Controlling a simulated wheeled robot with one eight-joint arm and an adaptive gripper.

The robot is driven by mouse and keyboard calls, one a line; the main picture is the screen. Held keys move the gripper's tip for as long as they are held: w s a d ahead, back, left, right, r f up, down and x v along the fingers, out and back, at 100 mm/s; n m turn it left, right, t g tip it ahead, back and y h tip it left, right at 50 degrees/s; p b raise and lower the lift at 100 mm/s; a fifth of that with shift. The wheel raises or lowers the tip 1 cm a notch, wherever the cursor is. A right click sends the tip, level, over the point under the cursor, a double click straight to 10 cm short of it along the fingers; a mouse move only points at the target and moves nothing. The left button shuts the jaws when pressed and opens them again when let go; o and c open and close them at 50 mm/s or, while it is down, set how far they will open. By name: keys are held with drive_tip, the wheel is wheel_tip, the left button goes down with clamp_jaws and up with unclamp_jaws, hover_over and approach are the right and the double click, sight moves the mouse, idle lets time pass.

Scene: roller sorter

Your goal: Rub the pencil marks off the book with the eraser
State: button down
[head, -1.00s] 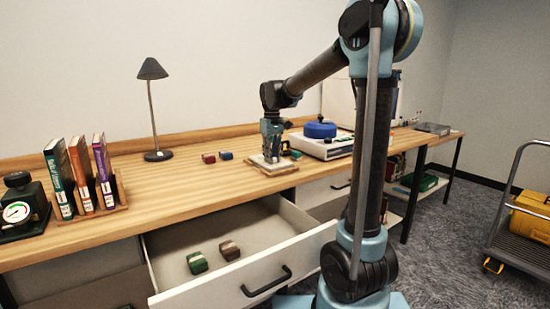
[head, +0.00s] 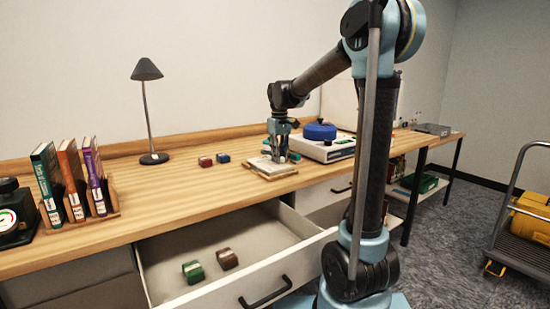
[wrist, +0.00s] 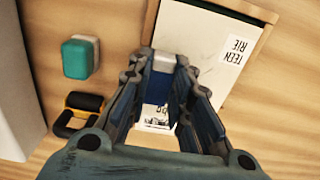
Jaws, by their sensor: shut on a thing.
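The book (head: 262,168) lies flat on a wooden holder on the desk, and its pale cover (wrist: 205,35) with a printed label shows in the wrist view. My gripper (head: 279,157) is over the book. In the wrist view, my gripper (wrist: 163,66) is shut on the eraser (wrist: 162,62), a small white and blue block. The eraser is over the cover; I cannot tell whether it touches. My fingers hide part of the cover.
A teal and white block (wrist: 79,58) and a yellow and black object (wrist: 78,113) lie beside the book. A white device with a blue top (head: 320,131) stands to its right. Red and blue blocks (head: 206,161) are on the left. The open drawer (head: 240,283) juts out below.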

drive_tip(key=shift+w+d+r, duration=0.15)
drive_tip(key=shift+d+r, duration=0.05)
drive_tip(key=shift+r, duration=0.55)
drive_tip(key=shift+w+d+r, duration=0.1)
drive_tip(key=shift+d+r, duration=0.1)
drive_tip(key=shift+r, duration=3.05)
